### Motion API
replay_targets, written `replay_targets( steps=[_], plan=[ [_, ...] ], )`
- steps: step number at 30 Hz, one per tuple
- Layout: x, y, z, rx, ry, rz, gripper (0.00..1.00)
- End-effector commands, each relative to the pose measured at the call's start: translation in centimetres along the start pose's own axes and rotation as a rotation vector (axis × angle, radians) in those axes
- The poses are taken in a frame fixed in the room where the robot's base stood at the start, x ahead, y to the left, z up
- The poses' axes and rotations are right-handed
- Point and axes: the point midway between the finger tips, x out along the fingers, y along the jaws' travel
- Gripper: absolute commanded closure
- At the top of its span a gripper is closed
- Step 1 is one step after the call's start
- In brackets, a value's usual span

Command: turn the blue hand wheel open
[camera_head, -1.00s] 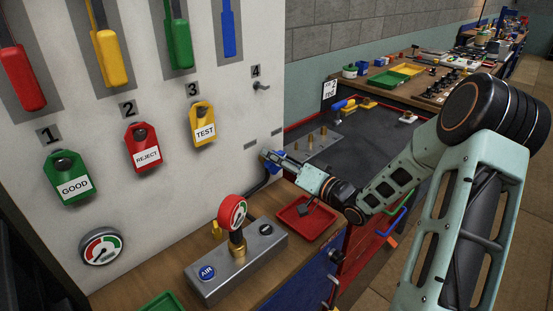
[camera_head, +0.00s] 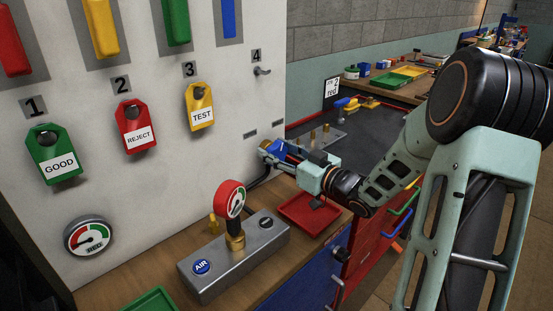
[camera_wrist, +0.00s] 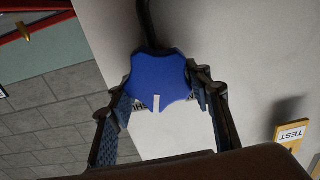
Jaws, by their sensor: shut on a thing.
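The blue hand wheel (camera_wrist: 158,78) fills the middle of the wrist view, with a lobed rim and a white mark at its lower edge. A dark pipe runs from it toward the top of that view. My gripper (camera_wrist: 160,95) has one finger on each side of the wheel and is shut on it. In the head view my gripper (camera_head: 276,152) reaches the white panel's right edge, where a little of the blue wheel (camera_head: 279,150) shows. The fingers and wrist hide most of the wheel there.
Below stands a grey block (camera_head: 232,260) with a red-rimmed gauge (camera_head: 230,199) and an AIR button. A red tray (camera_head: 308,214) lies under my wrist. Tags and an empty hook (camera_head: 262,71) are on the white panel (camera_head: 150,200). A dark bench (camera_head: 370,130) with fittings is behind.

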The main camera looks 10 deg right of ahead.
Motion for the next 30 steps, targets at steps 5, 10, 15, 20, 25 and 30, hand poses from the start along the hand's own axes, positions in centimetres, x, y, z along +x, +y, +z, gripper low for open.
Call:
replay_targets(
  steps=[5, 10, 15, 20, 25, 30],
  plan=[
    [0.0, -0.2, 0.54, -0.172, 0.0, 0.0, 0.79],
    [0.0, -0.35, 0.63, -0.334, 0.0, 0.0, 0.79],
    [0.01, -0.5, 0.72, -0.496, 0.0, -0.001, 0.79],
    [0.01, -0.64, 0.78, -0.648, 0.002, -0.001, 0.79],
    [0.01, -0.75, 0.96, -0.809, 0.001, 0.0, 0.79],
    [0.01, -0.86, 1.01, -0.966, 0.002, 0.0, 0.79]
  ],
)
